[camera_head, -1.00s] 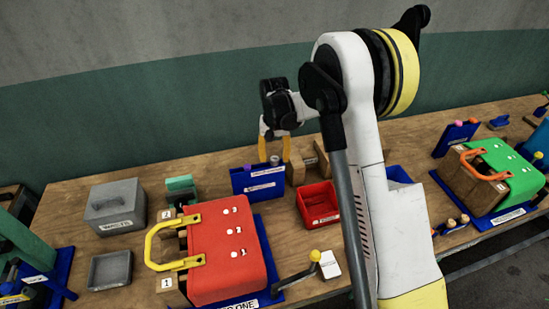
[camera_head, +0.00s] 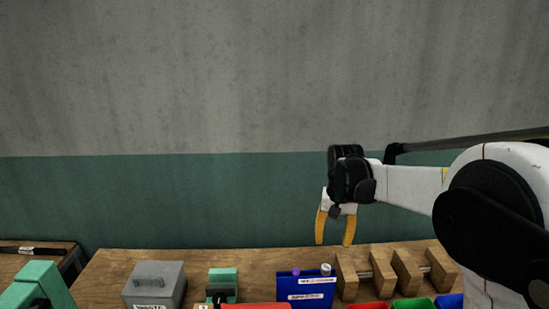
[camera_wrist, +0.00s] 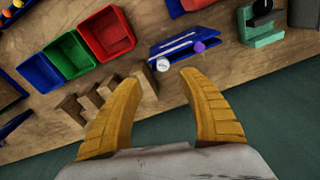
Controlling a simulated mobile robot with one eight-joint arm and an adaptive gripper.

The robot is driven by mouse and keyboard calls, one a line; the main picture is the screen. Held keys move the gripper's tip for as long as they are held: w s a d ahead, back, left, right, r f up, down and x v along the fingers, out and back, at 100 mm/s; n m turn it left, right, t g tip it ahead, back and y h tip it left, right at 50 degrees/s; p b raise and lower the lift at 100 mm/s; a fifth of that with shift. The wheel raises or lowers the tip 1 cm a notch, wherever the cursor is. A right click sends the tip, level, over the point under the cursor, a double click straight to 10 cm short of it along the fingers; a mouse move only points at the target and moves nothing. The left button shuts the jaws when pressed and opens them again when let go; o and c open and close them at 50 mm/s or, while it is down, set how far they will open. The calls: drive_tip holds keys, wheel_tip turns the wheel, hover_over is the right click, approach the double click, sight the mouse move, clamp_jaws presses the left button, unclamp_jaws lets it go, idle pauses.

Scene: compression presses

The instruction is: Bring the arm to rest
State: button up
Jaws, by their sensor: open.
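My gripper (camera_head: 334,228) has two yellow fingers and hangs pointing down in the head view, in front of the green band of the wall. It is open and empty, above the back of the wooden bench (camera_head: 120,270). In the wrist view its fingers (camera_wrist: 160,105) are spread apart with nothing between them, and the bench lies beyond them. My white arm reaches in from the right of the head view.
A blue holder (camera_head: 305,290) with a purple and a white cap stands below the gripper. Wooden blocks (camera_head: 347,280) stand to its right. A grey lidded box (camera_head: 155,287) and a green press (camera_head: 222,285) are further left. Red (camera_wrist: 105,35), green and blue bins sit together.

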drive_tip(key=s+n+t+b, duration=0.1)
drive_tip(key=s+t+b, duration=0.2)
drive_tip(key=s+b, duration=0.7)
drive_tip(key=s+f+t+b, duration=0.1)
drive_tip(key=s+f+b, duration=0.1)
drive_tip(key=s+f, duration=0.3)
drive_tip(key=s+f+n+t+b, duration=0.1)
drive_tip(key=s+f, duration=0.4)
drive_tip(key=s, duration=0.7)
drive_tip(key=shift+f+n+t+b, duration=0.3)
drive_tip(key=shift+f+t+b, duration=0.15)
drive_tip(key=shift+t, duration=0.25)
